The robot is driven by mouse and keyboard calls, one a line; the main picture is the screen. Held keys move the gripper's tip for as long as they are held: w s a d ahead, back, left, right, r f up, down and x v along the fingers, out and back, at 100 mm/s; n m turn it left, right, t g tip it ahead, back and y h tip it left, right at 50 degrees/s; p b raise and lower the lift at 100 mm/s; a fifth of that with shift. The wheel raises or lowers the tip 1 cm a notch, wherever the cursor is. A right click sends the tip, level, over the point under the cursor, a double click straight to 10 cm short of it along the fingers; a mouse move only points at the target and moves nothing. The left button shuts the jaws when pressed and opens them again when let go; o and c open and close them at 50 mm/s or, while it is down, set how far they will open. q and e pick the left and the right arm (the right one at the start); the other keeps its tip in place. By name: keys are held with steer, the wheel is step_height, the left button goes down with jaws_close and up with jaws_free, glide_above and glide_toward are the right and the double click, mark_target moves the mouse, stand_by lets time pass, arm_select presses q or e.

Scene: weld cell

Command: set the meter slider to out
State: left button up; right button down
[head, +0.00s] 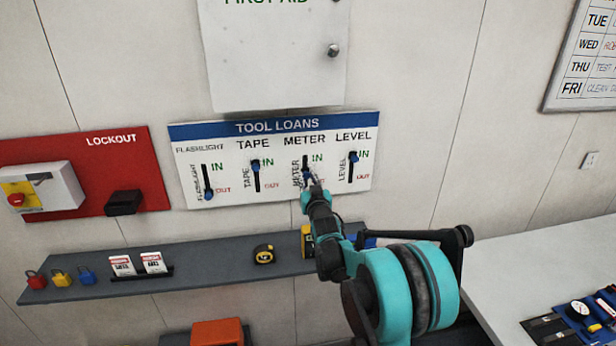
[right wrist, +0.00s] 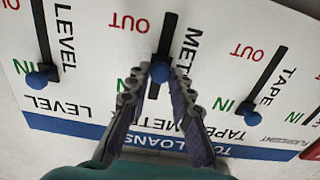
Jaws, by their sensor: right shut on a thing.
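The TOOL LOANS board (head: 272,127) hangs on the wall with four slots. The blue meter slider knob (head: 306,172) sits part way along its slot, a little below the IN end; it also shows in the right wrist view (right wrist: 160,72), with bare slot on both sides of it. My right gripper (head: 311,182) is shut on this knob, its two fingers (right wrist: 159,84) on either side of it. The fingers partly hide the METER slot and labels in the head view. My left gripper is not in view.
The tape knob (head: 255,163) and level knob (head: 353,157) are at IN; the flashlight knob (head: 208,194) is at OUT. A grey shelf (head: 200,275) with padlocks, tags and a tape measure (head: 264,254) runs below. A first aid cabinet (head: 275,60) hangs above.

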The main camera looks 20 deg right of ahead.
arm_select(q)
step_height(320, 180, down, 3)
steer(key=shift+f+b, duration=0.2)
steer(key=shift+b, duration=0.95)
arm_select(e)
step_height(320, 180, down, 5)
steer(key=shift+r, duration=0.1)
steer(key=c, duration=1.4)
jaws_free()
steer(key=shift+o, duration=0.2)
steer(key=v, duration=1.2)
